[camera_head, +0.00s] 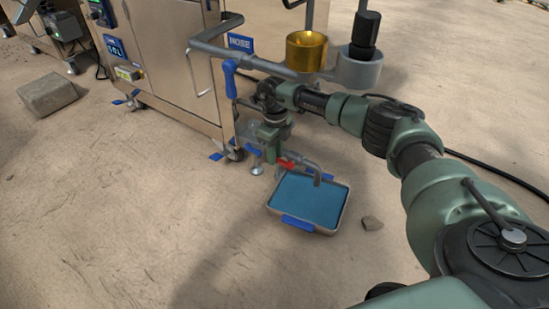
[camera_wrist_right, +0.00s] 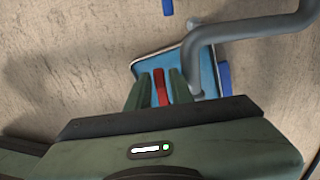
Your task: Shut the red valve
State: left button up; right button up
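The red valve handle (camera_head: 286,163) sits on a grey pipe (camera_head: 308,166) low beside the steel machine, above a shallow tray. My right gripper (camera_head: 271,150) is down at the valve, pointing towards the ground. In the right wrist view, the red handle (camera_wrist_right: 160,88) lies between the two green fingers of my right gripper (camera_wrist_right: 160,84). The fingers stand apart, with narrow gaps seeming to show on both sides of the handle; contact is not clear. My left gripper is not in view.
The tray (camera_head: 340,212) holds blue liquid under the spout. The steel machine (camera_head: 172,55) stands behind and left. A gold cup (camera_head: 306,50) and a grey ring holder (camera_head: 358,72) are above my right arm.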

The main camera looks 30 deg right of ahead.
grip_shut()
